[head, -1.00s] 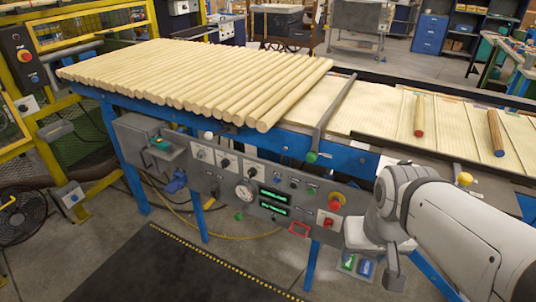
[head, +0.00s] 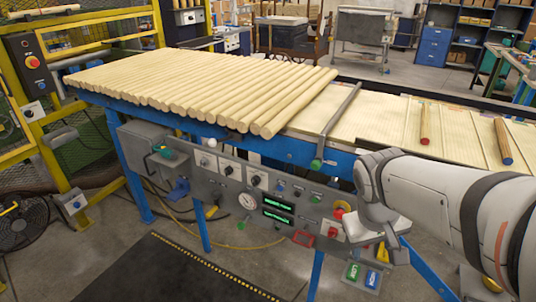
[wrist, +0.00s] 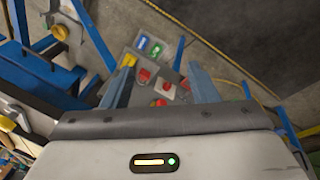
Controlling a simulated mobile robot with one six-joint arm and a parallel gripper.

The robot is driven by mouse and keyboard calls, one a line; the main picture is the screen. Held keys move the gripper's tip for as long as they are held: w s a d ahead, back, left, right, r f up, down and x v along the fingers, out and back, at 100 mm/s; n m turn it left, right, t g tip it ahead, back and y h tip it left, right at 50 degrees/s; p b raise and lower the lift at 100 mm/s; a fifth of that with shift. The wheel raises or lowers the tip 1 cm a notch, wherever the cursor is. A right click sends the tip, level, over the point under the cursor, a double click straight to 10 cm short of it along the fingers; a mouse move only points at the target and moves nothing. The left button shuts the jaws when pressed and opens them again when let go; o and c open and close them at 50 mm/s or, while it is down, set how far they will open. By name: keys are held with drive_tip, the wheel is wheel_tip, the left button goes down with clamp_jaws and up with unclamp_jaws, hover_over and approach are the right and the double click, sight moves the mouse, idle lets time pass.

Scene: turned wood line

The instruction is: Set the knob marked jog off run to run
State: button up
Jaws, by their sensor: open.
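The grey control panel (head: 180,178) runs along the front of the blue-framed line in the head view.
A red button on yellow (head: 341,209), a dial gauge (head: 247,201) and green displays (head: 278,206) share the panel. Green (head: 352,271) and blue (head: 372,279) buttons are low at right. Wooden rods (head: 195,92) lie above. Floor by the dark mat (head: 165,270) is open.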

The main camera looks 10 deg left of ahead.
drive_tip(key=w+a+f+n+t+h+b, duration=0.2)
drive_tip(key=w+a+f+n+b, duration=0.15)
drive_tip(key=w, duration=0.45)
drive_tip(key=w+a+f+n+t+h+b, duration=0.1)
drive_tip(key=w+a+f+n+h+b, duration=0.2)
drive_tip(key=w, duration=0.6)
drive_tip(key=w+a+f+n+t+h+b, duration=0.15)
drive_tip(key=w+f+n, duration=0.25)
drive_tip(key=w, duration=0.4)
drive_tip(key=n+t+y+b, duration=0.2)
drive_tip(key=n+t+b, duration=0.4)
drive_tip(key=n+t, duration=0.45)
approach(253, 183)
drive_tip(key=x, duration=0.9)
drive_tip(key=shift+w+d, duration=0.15)
drive_tip(key=shift+c, duration=0.2)
drive_tip(key=c, duration=0.9)
